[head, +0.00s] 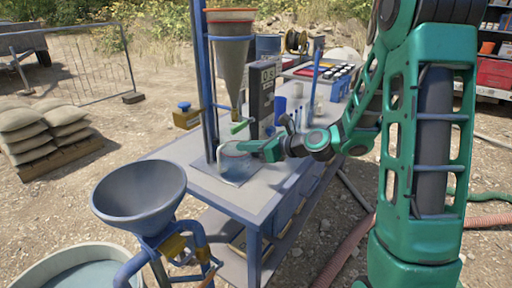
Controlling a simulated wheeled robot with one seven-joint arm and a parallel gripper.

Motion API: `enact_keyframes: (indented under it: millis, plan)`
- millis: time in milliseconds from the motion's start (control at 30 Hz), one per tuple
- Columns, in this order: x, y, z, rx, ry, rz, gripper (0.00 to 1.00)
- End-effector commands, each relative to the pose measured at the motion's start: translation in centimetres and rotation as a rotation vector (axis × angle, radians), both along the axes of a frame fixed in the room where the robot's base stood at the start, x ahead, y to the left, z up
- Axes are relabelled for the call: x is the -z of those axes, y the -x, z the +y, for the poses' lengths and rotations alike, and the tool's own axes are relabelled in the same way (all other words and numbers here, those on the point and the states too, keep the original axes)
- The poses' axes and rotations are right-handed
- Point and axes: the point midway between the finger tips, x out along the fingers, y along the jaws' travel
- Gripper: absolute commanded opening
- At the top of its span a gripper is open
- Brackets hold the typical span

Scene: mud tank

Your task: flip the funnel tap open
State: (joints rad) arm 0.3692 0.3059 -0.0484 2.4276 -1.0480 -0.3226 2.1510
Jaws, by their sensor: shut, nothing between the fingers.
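A tall grey cone funnel (230,62) with an orange rim hangs on a blue post at the back left of the bench. Below its tip is a small tap with a green lever (239,127), which points sideways and slightly up to the right. My gripper (240,147) reaches in from the right and is shut and empty, just below the lever. I cannot tell whether it touches the lever. A clear cup (233,163) stands under the funnel, partly hidden behind my gripper.
The cup stands on a dark mat (238,174) on the grey bench (186,152). A dark upright instrument (260,92) stands just right of the funnel. A wide grey hopper (138,195) with blue pipes is in front left.

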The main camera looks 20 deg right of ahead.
Motion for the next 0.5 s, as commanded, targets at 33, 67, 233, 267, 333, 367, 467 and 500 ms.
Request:
enact_keyframes:
  millis: [33, 67, 233, 267, 333, 367, 467, 500]
  plan:
    - [-0.3, -0.3, 0.3, -0.003, 0.001, -0.003, 0.00]
    - [-0.8, -0.2, 0.2, -0.001, 0.001, -0.005, 0.00]
    - [-2.5, -0.2, 0.2, -0.001, 0.002, -0.004, 0.00]
    - [-2.8, -0.2, 0.1, -0.001, 0.001, -0.003, 0.00]
    - [-3.3, -0.2, 0.2, -0.002, 0.001, -0.003, 0.00]
    - [-3.5, -0.2, 0.2, -0.002, 0.001, -0.002, 0.00]
    - [-3.9, -0.1, 0.1, -0.001, 0.000, -0.001, 0.00]
    - [-3.9, -0.1, 0.1, -0.001, 0.000, -0.001, 0.00]
